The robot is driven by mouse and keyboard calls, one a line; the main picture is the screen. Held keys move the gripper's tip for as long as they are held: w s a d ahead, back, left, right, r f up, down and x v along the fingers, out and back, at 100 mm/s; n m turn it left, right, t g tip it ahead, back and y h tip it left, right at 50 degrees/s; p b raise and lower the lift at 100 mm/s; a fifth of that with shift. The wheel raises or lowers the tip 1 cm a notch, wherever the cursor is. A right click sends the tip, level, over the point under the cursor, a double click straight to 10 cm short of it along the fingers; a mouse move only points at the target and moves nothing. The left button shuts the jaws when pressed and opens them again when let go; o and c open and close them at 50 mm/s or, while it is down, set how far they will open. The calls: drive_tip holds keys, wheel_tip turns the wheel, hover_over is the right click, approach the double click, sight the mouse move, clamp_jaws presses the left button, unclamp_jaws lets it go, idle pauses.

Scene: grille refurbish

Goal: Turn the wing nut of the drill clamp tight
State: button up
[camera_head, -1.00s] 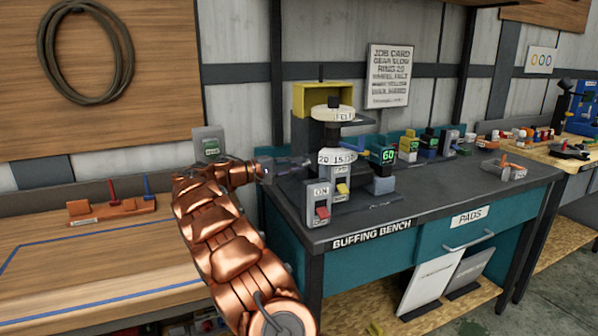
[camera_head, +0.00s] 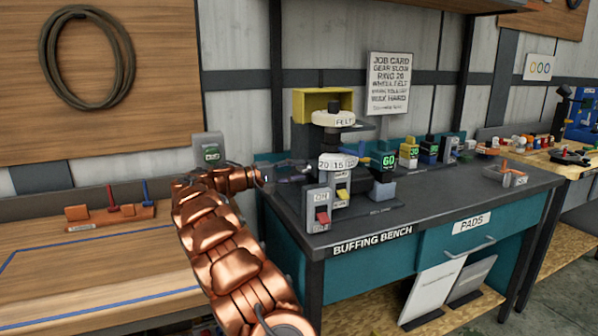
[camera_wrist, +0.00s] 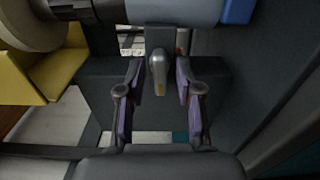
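In the head view my gripper (camera_head: 290,170) reaches over the left end of the buffing bench (camera_head: 420,203), behind the switch box. The wing nut and clamp cannot be made out there.
A switch box (camera_head: 318,208) with a red rocker stands close in front of my gripper. The dial marked 20 15 10 (camera_head: 338,161) and a yellow box (camera_head: 323,103) are near it. A green-lit 60 display (camera_head: 385,160) stands to the right. The bench's front right top is mostly clear.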

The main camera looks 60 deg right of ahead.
drive_tip(key=shift+a, duration=0.1)
idle(0.5)
drive_tip(key=p+v, duration=0.2)
drive_tip(key=v, duration=0.6)
drive_tip(key=shift+w+a, duration=0.3)
idle(0.5)
drive_tip(key=shift+s+a, duration=0.1)
idle(0.6)
